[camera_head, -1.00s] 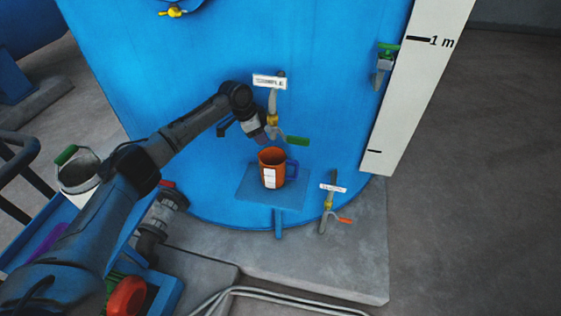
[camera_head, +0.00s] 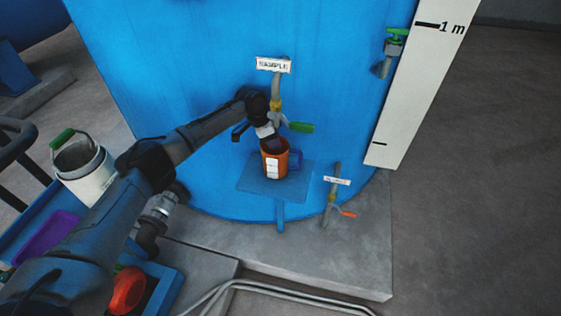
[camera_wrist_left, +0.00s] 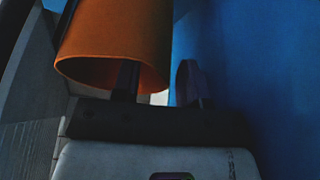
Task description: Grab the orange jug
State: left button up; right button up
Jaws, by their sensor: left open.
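The orange jug (camera_head: 283,164) stands on a small blue shelf (camera_head: 248,183) on the front of the big blue tank, under the sample tap. My left gripper (camera_head: 273,144) is open at the jug's top rim. In the left wrist view the orange jug (camera_wrist_left: 118,38) fills the upper left. One finger of my left gripper (camera_wrist_left: 157,82) overlaps the jug's opening and seems to be inside it; the other is to the right of the wall. Whether either finger touches is unclear. My right gripper is out of view.
The sample tap (camera_head: 276,95) with a green handle (camera_head: 302,127) is close above the jug. A lower tap (camera_head: 330,205) with a red handle stands right of the shelf. A white bucket (camera_head: 90,180) is at the left. Open floor lies to the right.

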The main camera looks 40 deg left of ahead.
pick_arm(q)
grip_shut()
dwell(0.3)
jog(key=shift+a+r, duration=0.1)
jog(key=shift+r, duration=0.05)
dwell(0.3)
